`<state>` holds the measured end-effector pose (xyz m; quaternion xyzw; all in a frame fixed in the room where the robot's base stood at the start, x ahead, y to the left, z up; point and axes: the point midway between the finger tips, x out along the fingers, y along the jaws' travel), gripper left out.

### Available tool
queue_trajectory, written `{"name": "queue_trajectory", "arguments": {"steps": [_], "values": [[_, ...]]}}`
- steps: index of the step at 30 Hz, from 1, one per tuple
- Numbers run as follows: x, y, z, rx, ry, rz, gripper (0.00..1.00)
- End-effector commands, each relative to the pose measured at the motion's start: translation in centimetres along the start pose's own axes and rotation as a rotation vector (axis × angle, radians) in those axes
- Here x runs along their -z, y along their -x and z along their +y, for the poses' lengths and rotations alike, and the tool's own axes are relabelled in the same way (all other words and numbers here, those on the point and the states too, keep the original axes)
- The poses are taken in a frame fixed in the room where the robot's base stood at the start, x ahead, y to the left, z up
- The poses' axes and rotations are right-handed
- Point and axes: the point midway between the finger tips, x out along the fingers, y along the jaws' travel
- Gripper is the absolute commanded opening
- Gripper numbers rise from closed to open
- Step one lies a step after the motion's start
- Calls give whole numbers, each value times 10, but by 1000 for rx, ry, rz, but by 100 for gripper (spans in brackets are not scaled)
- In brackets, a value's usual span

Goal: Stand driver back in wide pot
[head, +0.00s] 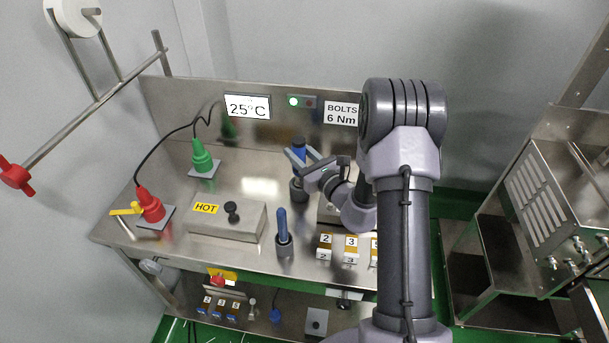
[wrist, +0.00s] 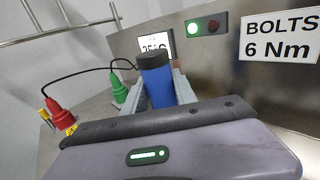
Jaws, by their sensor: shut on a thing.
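The driver (wrist: 158,82) has a thick blue handle with a dark end cap. It stands roughly upright between the fingers of my gripper (wrist: 159,95), which is shut on it. In the head view the driver (head: 299,147) and my gripper (head: 302,160) are over the back middle of the bench. A dark grey pot (head: 298,192) shows directly below them. I cannot tell whether the driver's lower end is inside this pot; the gripper hides it. A second grey pot (head: 284,249) nearer the front holds a slimmer blue-handled tool (head: 282,224).
A steel box marked HOT (head: 226,221) with a black knob is left of the pots. Red (head: 150,205) and green (head: 202,157) corded tools stand farther left. Numbered blocks (head: 325,247) line the front right edge. The back panel (head: 180,100) rises close behind my gripper.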

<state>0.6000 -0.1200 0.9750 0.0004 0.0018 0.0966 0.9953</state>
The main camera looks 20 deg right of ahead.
Motion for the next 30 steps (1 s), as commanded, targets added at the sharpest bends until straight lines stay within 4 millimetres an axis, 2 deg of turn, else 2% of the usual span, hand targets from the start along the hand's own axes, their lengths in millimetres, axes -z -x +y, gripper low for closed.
{"name": "queue_trajectory", "arguments": {"steps": [6,17,18,20,21,30], "values": [[39,0,-1,1,0,0,0],[42,0,-1,1,1,-1,0],[42,0,-1,1,1,0,39],[41,0,-1,1,1,0,51],[41,0,-1,1,1,0,55],[38,0,-1,1,1,-1,55]]}}
